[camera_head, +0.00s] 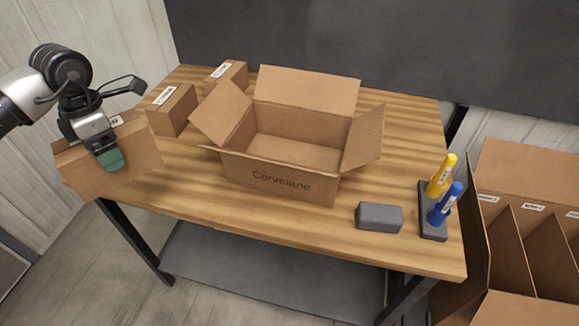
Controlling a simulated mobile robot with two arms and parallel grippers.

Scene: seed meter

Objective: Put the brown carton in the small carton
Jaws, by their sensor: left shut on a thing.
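A brown carton (140,157) with a white label on top is at the left front corner of the table. My left gripper (108,155) comes in from the left and is shut on this brown carton, with a green fingertip against its front face. Its far finger is hidden. The small carton (280,178), marked "Corvelane", stands open in the middle of the table with its flaps spread, and its inside looks empty. My left gripper and the held carton are to the left of it, apart from it. My right gripper is not in view.
Two closed brown boxes (173,109) (227,74) stand at the back left of the wooden table (400,150). A grey block (379,217) and a holder with a yellow marker (441,175) and a blue marker (446,204) are at the right. A divided cardboard bin (503,250) stands beyond the right edge.

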